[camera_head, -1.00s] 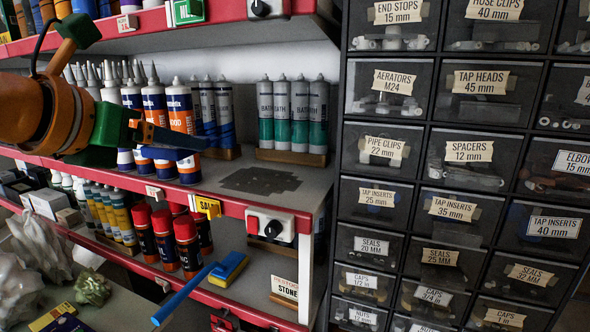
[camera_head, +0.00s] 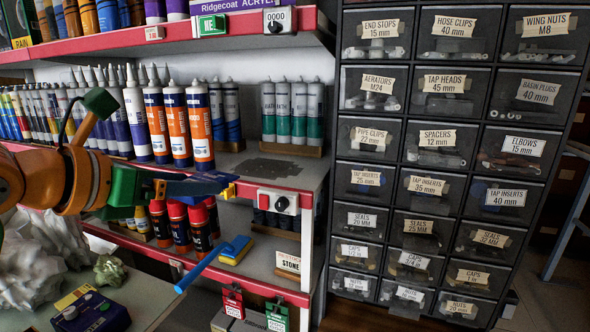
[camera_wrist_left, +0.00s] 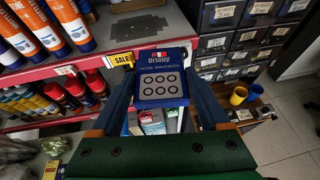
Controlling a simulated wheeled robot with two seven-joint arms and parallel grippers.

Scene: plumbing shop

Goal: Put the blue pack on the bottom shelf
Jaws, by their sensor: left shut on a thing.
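My left gripper (camera_head: 205,184) comes in from the left in the head view, in front of the shelves. It is shut on the blue pack (camera_wrist_left: 162,84), a flat blue box with dark circles on a pale panel. In the left wrist view the pack sits between the fingertips; in the head view it is seen edge-on and partly hidden. The pack is in the air, near the red edge of the middle shelf. The bottom shelf (camera_head: 255,287) has a red front edge and lies below. My right gripper is not in view.
Red-capped cans (camera_head: 178,226) and a blue-and-yellow brush (camera_head: 235,250), its handle jutting forward, are on the bottom shelf. Sealant tubes (camera_head: 178,125) fill the middle shelf's left. Drawers (camera_head: 437,140) stand at right. A sale tag (camera_wrist_left: 121,60) is on the shelf edge.

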